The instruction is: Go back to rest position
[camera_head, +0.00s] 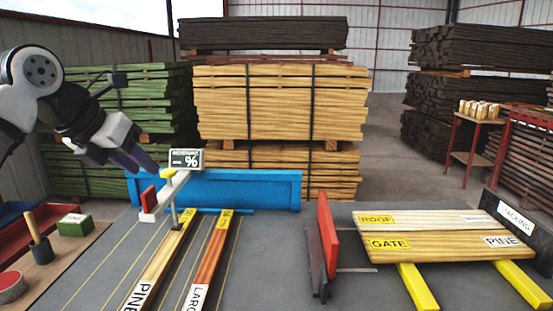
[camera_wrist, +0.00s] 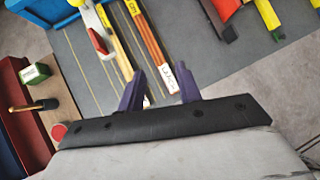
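My gripper (camera_head: 137,158) is raised at the left of the camera_head view, above the left part of the grey table (camera_head: 275,260). In the camera_wrist view its two purple fingers (camera_wrist: 160,88) stand apart, with nothing between them but the table and boards below. The gripper is apart from the moisture meter, a white and red device (camera_head: 163,192) with a small display reading "%" (camera_head: 187,159), which stands over the yellow PINE board (camera_head: 160,265). A reddish LARCH board (camera_head: 208,262), its label partly cut off, lies beside it.
Boards marked ROOF, GATE and PINE (camera_head: 440,234) lie on yellow bars (camera_head: 417,287) at the right, near a red upright plate (camera_head: 327,235). A side bench (camera_head: 60,262) at the left holds a green box (camera_head: 75,225) and a brush-like tool (camera_head: 38,240). Timber stacks (camera_head: 280,105) stand behind.

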